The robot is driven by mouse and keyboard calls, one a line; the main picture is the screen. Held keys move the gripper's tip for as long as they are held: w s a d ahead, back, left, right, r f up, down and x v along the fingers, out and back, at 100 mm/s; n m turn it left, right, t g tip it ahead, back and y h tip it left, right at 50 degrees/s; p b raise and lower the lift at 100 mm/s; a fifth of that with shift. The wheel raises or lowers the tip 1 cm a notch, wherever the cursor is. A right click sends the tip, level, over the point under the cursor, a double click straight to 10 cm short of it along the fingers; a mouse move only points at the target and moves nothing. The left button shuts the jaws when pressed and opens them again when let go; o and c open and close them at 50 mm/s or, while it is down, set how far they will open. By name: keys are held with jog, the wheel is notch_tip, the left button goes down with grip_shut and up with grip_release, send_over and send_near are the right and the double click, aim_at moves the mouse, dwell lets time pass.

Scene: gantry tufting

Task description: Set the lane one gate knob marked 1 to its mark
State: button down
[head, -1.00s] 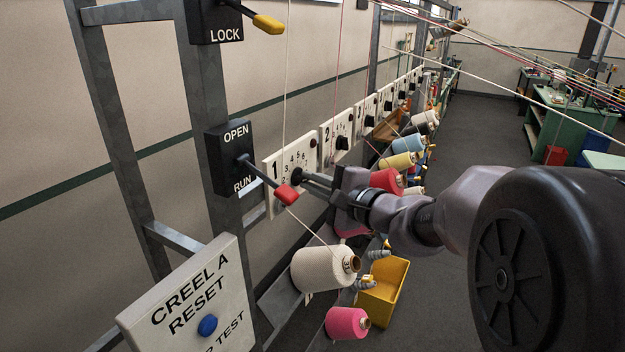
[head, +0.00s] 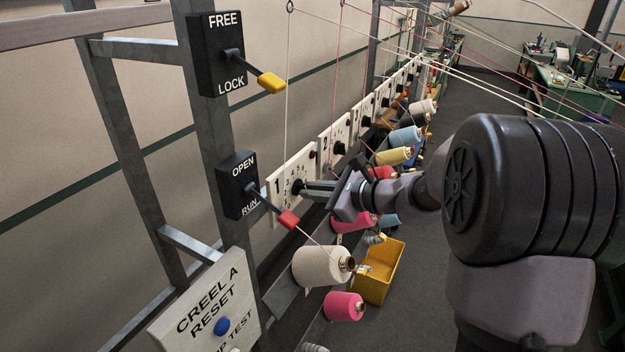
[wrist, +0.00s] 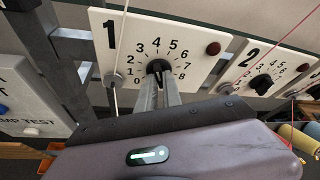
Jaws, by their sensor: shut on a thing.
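The lane one panel (wrist: 118,55) is a white plate marked 1, with a dial numbered 0 to 8. Its black knob (wrist: 158,66) sits at the middle of the dial, and my gripper (wrist: 159,86) is shut on it. The fingers come from below in the wrist view and cover the knob's lower part. The pointer's exact reading is hard to tell, and I cannot make out a set mark. In the head view, my gripper (head: 304,188) meets the knob (head: 298,187) from the right.
The red-tipped OPEN/RUN lever (head: 288,220) sticks out close to my gripper's left. A thread (wrist: 119,60) crosses the lane one panel. The lane two panel (wrist: 250,66) stands to the right. Yarn cones (head: 322,265) and a yellow bin (head: 380,272) lie below.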

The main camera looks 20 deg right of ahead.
jog(key=shift+r+m+g+p, duration=0.15)
jog(key=shift+m+g+p, duration=0.15)
jog(key=shift+m+p, duration=0.35)
jog(key=shift+y, duration=0.3)
jog(key=c, duration=1.5)
grip_release()
jog(key=b+v, duration=0.2)
jog(key=v, duration=1.5)
jog(key=shift+d, duration=0.2)
